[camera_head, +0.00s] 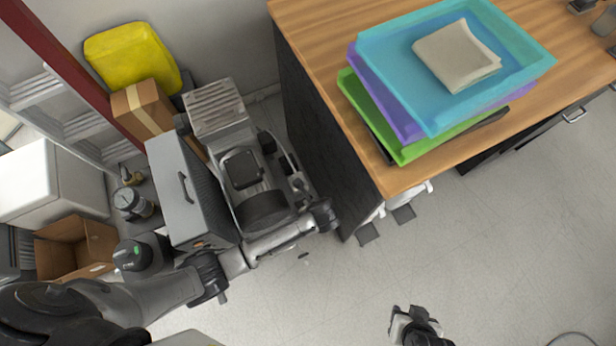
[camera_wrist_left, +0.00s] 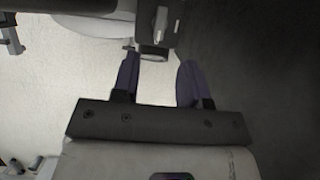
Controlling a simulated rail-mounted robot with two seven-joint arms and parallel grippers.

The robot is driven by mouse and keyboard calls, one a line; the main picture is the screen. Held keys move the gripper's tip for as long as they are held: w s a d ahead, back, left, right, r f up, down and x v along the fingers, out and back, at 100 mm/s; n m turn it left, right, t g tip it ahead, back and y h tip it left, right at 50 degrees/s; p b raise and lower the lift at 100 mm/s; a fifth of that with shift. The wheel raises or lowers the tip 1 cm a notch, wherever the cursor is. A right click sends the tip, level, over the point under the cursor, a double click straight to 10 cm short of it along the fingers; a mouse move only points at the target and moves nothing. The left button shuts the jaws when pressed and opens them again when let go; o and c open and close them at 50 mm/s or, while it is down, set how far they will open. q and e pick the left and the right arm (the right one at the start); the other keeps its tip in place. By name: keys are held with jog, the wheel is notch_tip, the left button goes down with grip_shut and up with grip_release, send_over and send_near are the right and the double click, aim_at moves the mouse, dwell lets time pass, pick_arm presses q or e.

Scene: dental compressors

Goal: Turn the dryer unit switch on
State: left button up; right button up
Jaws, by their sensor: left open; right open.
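The compressor equipment stands on the floor at left centre of the head view: a grey box with a handle (camera_head: 183,190) beside a grey machine with dark parts (camera_head: 262,208). I cannot tell a dryer switch apart in the head view. My left arm reaches in from the lower left, and its gripper is not clear there. In the left wrist view my left gripper (camera_wrist_left: 157,62) is open and empty. Just beyond its fingertips is a grey part with a small pale lever-like piece (camera_wrist_left: 160,24). My right gripper (camera_head: 412,322) is open and empty, over the floor.
A wooden-topped cabinet (camera_head: 320,60) with a dark side stands right of the machine. Stacked trays, the top one blue (camera_head: 390,50), lie on it with a folded cloth. Cardboard boxes (camera_head: 143,110) and a yellow container (camera_head: 130,57) are behind.

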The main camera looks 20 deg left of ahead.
pick_arm(q)
jog(key=b+x, duration=0.4)
jog(key=x, duration=0.4)
jog(key=shift+a+f, duration=0.1)
jog(key=shift+f, duration=0.15)
jog(key=shift+c, duration=0.6)
grip_shut()
